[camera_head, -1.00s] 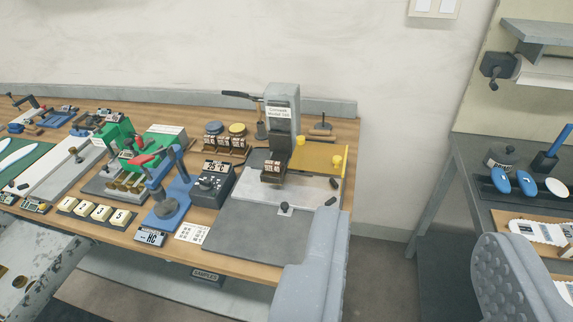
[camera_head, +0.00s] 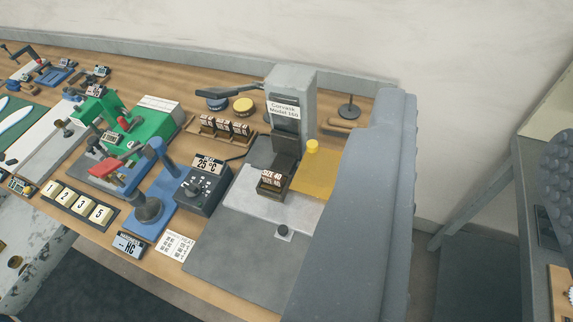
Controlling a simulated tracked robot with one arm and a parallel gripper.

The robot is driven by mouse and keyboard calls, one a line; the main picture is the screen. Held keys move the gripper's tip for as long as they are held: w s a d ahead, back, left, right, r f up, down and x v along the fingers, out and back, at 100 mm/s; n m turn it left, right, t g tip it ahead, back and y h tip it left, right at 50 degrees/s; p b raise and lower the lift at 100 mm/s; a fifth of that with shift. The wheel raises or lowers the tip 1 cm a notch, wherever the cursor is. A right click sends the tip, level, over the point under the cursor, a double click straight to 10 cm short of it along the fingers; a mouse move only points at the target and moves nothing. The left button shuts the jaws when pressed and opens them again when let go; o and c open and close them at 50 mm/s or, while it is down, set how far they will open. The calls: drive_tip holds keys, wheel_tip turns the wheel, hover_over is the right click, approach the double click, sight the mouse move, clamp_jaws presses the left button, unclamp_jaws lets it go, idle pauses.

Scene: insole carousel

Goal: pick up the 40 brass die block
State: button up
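My gripper (camera_head: 477,130) is open and empty. Its near finger stands to the right of the press and hides the bench's right end. Its other finger shows only partly at the right edge. Neither finger touches the block.
A yellow plate (camera_head: 313,176) with a yellow knob lies right of the press. A black box showing 25 °C (camera_head: 206,185), a blue hand press (camera_head: 165,200) and a green machine (camera_head: 153,122) stand left. The grey plate (camera_head: 235,250) in front is mostly bare.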

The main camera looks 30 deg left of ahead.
drive_tip(key=shift+w+a, duration=0.1)
drive_tip(key=shift+a, duration=0.1)
drive_tip(key=o, duration=0.4)
drive_tip(key=shift+a, duration=0.1)
drive_tip(key=shift+c, duration=0.2)
drive_tip(key=w+a+f+g+y+p, duration=0.2)
drive_tip(key=w+a+f+y+p, duration=0.2)
drive_tip(key=w+a+f+p, duration=0.75)
drive_tip(key=a+f+h, duration=0.1)
drive_tip(key=a+f, duration=0.4)
drive_tip(key=f, duration=0.3)
drive_tip(key=a+f+h, duration=0.1)
drive_tip(key=a+f, duration=0.5)
drive_tip(key=f, duration=0.3)
drive_tip(key=g+h+p, duration=0.1)
drive_tip(key=h+p, duration=0.1)
drive_tip(key=p, duration=0.1)
approach(271, 179)
drive_tip(key=shift+x, duration=4.75)
